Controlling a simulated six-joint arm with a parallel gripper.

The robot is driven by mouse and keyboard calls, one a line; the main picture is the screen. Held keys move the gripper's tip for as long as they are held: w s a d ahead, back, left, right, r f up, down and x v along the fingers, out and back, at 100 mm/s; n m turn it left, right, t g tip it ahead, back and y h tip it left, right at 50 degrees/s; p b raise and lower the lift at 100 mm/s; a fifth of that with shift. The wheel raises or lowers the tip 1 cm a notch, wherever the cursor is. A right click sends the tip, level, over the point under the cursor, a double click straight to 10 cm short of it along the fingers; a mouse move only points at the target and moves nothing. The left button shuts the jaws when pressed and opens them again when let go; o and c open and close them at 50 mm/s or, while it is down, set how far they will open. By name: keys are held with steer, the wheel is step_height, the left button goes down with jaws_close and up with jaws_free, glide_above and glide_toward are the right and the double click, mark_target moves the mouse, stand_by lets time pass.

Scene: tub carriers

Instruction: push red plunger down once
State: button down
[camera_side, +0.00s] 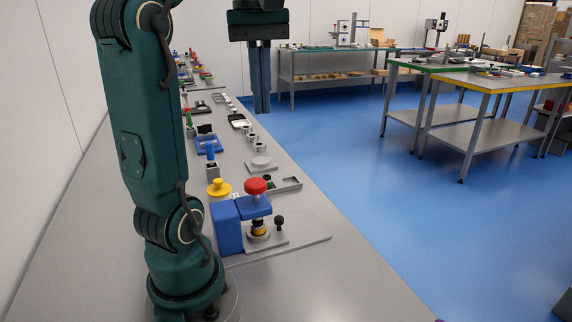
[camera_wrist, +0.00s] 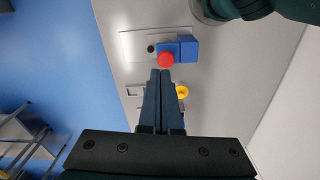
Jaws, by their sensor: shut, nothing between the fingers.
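The red plunger (camera_side: 257,186) is a round red knob on top of a blue bracket (camera_side: 228,229) near the front of the bench. Below the knob is a yellow and black part (camera_side: 259,228) on a grey base plate (camera_side: 310,236). In the wrist view the red plunger (camera_wrist: 166,60) lies just beyond my fingertips, beside the blue block (camera_wrist: 188,48). My gripper (camera_side: 262,110) is shut and empty, pointing down, well above the bench in the side view. It also shows in the wrist view (camera_wrist: 160,72). The gripper and plunger are apart.
A yellow knob (camera_side: 219,187) stands close behind the blue bracket; it also shows in the wrist view (camera_wrist: 182,91). A small black knob (camera_side: 279,220) stands on the plate. The bench front is clear.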

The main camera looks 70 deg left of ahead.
mark_target(256, 181)
steer(key=a, duration=0.1)
steer(key=a+n, duration=0.2)
steer(key=a, duration=0.1)
steer(key=shift+s+f, duration=0.25)
steer(key=shift+s, duration=0.05)
steer(key=shift+f, duration=0.1)
steer(key=shift+f, duration=6.85)
steer(key=shift+f, duration=1.2)
